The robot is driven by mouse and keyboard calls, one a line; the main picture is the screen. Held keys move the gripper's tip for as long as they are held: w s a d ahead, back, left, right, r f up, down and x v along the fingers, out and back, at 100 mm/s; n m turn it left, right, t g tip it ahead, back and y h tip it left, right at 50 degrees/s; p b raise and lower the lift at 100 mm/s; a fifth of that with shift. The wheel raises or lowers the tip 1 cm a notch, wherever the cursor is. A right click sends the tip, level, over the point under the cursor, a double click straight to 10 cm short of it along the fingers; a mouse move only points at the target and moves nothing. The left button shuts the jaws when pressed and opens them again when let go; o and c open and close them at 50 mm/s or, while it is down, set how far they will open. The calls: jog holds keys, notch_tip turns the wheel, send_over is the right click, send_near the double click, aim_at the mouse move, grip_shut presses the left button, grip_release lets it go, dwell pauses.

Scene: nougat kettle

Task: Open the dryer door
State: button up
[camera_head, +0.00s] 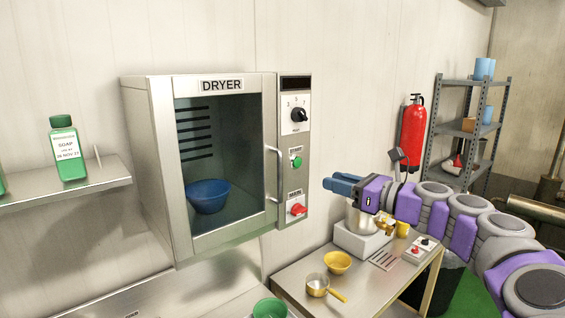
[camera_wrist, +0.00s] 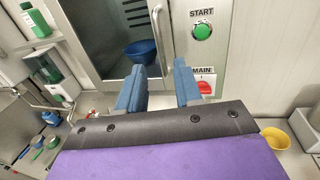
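The dryer (camera_head: 222,85) is a steel cabinet on the wall with a glass-fronted door (camera_head: 228,228). The door looks shut. Its vertical bar handle (camera_head: 279,175) is on the door's right side. The handle also shows in the wrist view (camera_wrist: 158,38), ahead of my fingers. A blue bowl (camera_head: 208,196) sits inside behind the glass. My gripper (camera_head: 341,184) is to the right of the dryer, apart from the handle. In the wrist view its two blue fingers (camera_wrist: 159,88) are spread with nothing between them.
A control panel with a knob (camera_head: 299,115), green start button (camera_head: 296,161) and red main switch (camera_head: 297,209) is right of the door. Below stands a table with a yellow bowl (camera_head: 337,262) and pan (camera_head: 318,286). A shelf with a soap bottle (camera_head: 68,150) is at left.

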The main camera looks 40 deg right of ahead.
jog(key=w, duration=0.5)
jog(key=w+a+p, duration=0.1)
jog(key=w, duration=0.5)
jog(key=w+a, duration=0.1)
jog(key=w, duration=0.5)
jog(key=shift+w+a+f, duration=0.1)
jog(key=shift+w+a, duration=0.05)
jog(key=shift+a, duration=0.1)
jog(key=shift+d, duration=0.15)
jog(key=shift+d, duration=0.15)
jog(key=shift+c, duration=1.2)
grip_shut()
